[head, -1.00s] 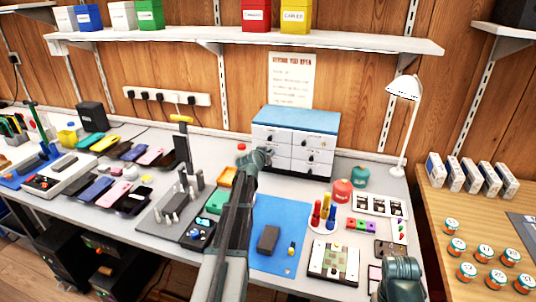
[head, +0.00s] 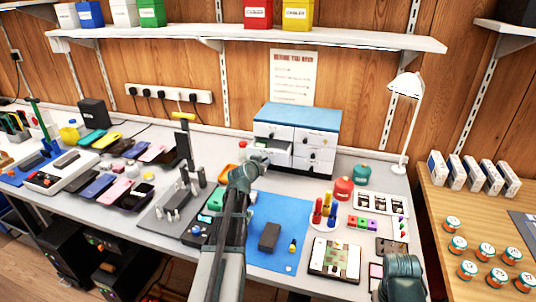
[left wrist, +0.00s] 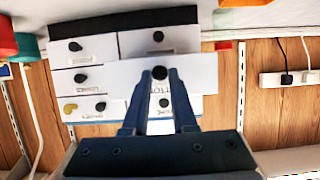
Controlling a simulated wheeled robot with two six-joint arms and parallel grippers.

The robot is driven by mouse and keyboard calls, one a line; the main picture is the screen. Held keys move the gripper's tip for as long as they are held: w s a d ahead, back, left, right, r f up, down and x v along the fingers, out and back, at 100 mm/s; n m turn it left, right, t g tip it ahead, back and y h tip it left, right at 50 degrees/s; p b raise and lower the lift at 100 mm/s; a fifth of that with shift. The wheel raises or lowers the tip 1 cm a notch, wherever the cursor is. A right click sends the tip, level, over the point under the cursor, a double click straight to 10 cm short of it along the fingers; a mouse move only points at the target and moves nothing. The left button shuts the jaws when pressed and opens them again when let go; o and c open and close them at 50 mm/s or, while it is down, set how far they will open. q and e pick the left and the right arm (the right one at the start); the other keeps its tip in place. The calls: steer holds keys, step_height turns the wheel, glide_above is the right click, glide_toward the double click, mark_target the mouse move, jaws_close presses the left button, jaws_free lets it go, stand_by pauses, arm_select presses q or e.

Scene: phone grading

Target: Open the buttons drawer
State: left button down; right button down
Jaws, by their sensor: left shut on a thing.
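A small white cabinet with a blue top (head: 297,114) stands against the back wall, with two columns of drawers. The middle drawer of its left column (head: 271,147) is pulled partly out, and its inside shows from above. My left gripper (head: 262,160) is in front of it. In the left wrist view, which is upside down, my left gripper (left wrist: 160,76) is shut on the dark round knob of the protruding drawer (left wrist: 190,76). The drawer's label is partly hidden by the fingers. My right gripper is not clearly seen; only part of my right arm shows.
A blue mat (head: 285,212) with a dark block lies before the cabinet. Red and teal jars (head: 343,189) and a white lamp (head: 405,88) stand to the right. A small orange tray (head: 228,174) lies to the left.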

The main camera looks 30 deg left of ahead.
arm_select(q)
steer(key=s, duration=0.2)
steer(key=s+d, duration=0.1)
steer(key=s, duration=0.1)
steer(key=c, duration=0.7)
jaws_free()
